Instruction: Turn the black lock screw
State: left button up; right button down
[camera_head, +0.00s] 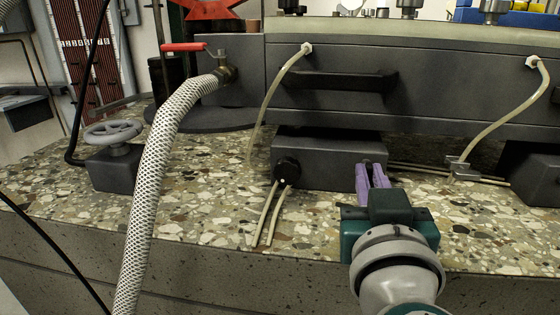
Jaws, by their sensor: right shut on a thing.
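A dark grey block (325,149) sits on the stone-chip ledge, under the tank's front wall. My right gripper (372,176) reaches up from the lower right, and its purple fingers are at the right end of the block's front. The fingers are shut on a small part there, which they almost wholly hide; by its place I take it for the black lock screw. A round black knob (287,171) with a pale dot shows uncovered at the block's left end, apart from the gripper. My left gripper is not in view.
Thin tubes (267,215) run down below the knob. A white braided hose (160,180) hangs from a red-handled tap (222,67) at left. A grey handwheel valve (113,150) stands further left. A clear tube (505,105) hangs at right. The ledge between hose and block is open.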

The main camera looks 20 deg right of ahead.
dwell(0.4)
jog(key=shift+r+m+p, duration=0.15)
jog(key=shift+m+p, duration=0.55)
jog(key=shift+p, duration=0.1)
jog(key=shift+m+p, duration=0.55)
jog(key=shift+m, duration=0.25)
jog(key=m+p, duration=0.1)
jog(key=m, duration=0.2)
jog(key=shift+m, duration=0.3)
jog(key=m, duration=0.5)
jog(key=shift+s+d+f+m, duration=0.1)
jog(key=shift+f+m, duration=0.2)
jog(key=m, duration=0.3)
jog(key=shift+m+b, duration=0.5)
jog(key=shift+m, duration=1.6)
